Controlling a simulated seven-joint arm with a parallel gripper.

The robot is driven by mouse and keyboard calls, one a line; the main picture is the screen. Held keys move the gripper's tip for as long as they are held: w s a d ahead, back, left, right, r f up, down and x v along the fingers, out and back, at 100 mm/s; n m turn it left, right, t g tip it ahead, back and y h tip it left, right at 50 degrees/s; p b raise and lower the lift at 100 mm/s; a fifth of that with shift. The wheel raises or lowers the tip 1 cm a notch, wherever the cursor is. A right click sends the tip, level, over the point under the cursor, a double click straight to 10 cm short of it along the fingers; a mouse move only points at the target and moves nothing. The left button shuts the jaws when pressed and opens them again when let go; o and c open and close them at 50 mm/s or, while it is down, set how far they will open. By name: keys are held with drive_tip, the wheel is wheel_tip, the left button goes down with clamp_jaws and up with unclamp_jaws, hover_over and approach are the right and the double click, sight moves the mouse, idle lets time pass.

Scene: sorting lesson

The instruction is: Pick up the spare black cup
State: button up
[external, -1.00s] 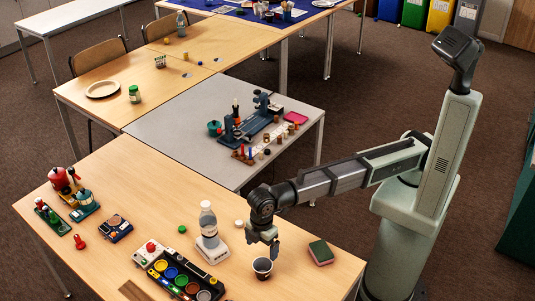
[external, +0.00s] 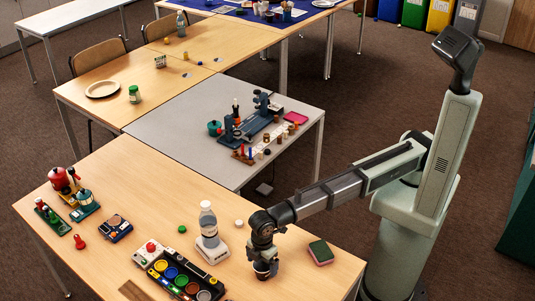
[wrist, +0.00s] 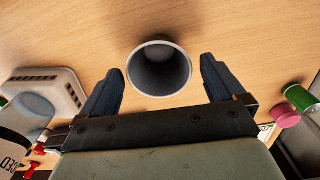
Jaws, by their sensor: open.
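The black cup (wrist: 158,70) stands upright on the wooden table, its open mouth and grey rim facing up in the wrist view. My gripper (wrist: 160,88) is open, with one finger on each side of the cup in that view. Neither finger visibly presses on it. In the external view my gripper (external: 264,266) is low over the cup (external: 263,269), which is mostly hidden behind it.
A white scale (external: 211,249) with a bottle (external: 208,219) on it stands just left of my gripper. A paint tray (external: 178,276) lies farther left. A green and pink sponge (external: 321,251) lies to the right. Bare tabletop shows around the cup.

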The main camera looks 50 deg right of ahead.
sight(263, 269)
drive_tip(key=shift+d+f, duration=0.1)
drive_tip(key=shift+f, duration=1.9)
drive_tip(key=c, duration=1)
